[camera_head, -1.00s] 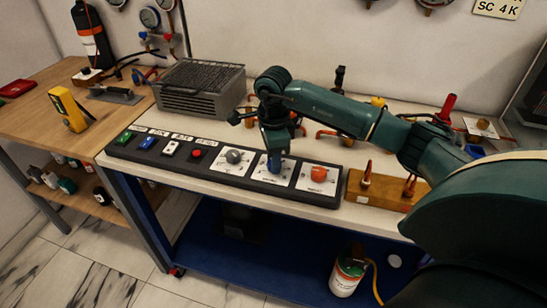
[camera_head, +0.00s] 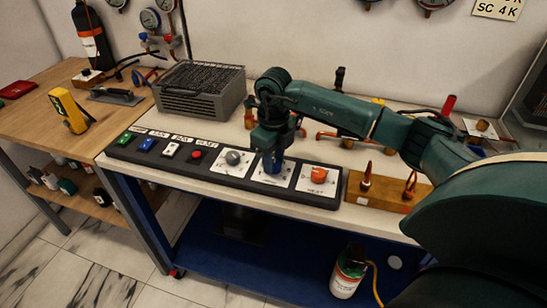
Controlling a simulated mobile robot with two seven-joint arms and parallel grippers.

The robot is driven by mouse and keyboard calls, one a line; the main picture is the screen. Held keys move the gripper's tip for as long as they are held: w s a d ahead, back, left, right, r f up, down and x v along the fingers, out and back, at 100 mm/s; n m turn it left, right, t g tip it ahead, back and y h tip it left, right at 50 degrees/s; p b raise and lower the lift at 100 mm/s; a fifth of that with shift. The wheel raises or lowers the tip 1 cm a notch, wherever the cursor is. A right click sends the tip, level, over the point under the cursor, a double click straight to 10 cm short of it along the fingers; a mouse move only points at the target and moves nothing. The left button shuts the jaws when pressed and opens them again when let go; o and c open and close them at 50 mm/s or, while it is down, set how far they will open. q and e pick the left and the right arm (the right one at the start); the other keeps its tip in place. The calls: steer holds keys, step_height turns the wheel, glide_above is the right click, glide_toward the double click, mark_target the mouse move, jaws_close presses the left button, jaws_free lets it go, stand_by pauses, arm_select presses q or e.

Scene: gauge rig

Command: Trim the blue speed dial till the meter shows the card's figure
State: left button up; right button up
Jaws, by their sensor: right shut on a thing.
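The blue speed dial (camera_head: 272,166) sits on a white plate in the black control panel (camera_head: 220,175), between a grey dial (camera_head: 233,157) and an orange dial (camera_head: 319,175). My right gripper (camera_head: 272,152) points down from above and is shut on the blue dial, hiding most of it. A card with black lettering, "SC 4 K" in its lower line, is on the wall (camera_head: 499,8) and is cut by the top edge. I cannot make out a meter reading. My left gripper is not in view.
Green, blue, white and red buttons (camera_head: 197,155) line the panel's left part. A grey wire basket (camera_head: 200,88) stands behind it. A wooden block with copper fittings (camera_head: 385,192) is to the right. A yellow meter-like device (camera_head: 68,111) stands on the wooden bench (camera_head: 110,115).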

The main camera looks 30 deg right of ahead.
mark_target(274, 162)
steer(key=shift+m, duration=0.5)
steer(key=o, duration=1)
steer(key=shift+r, duration=0.1)
step_height(274, 162, up, 13)
steer(key=shift+r+b, duration=0.1)
steer(key=shift+b, duration=0.25)
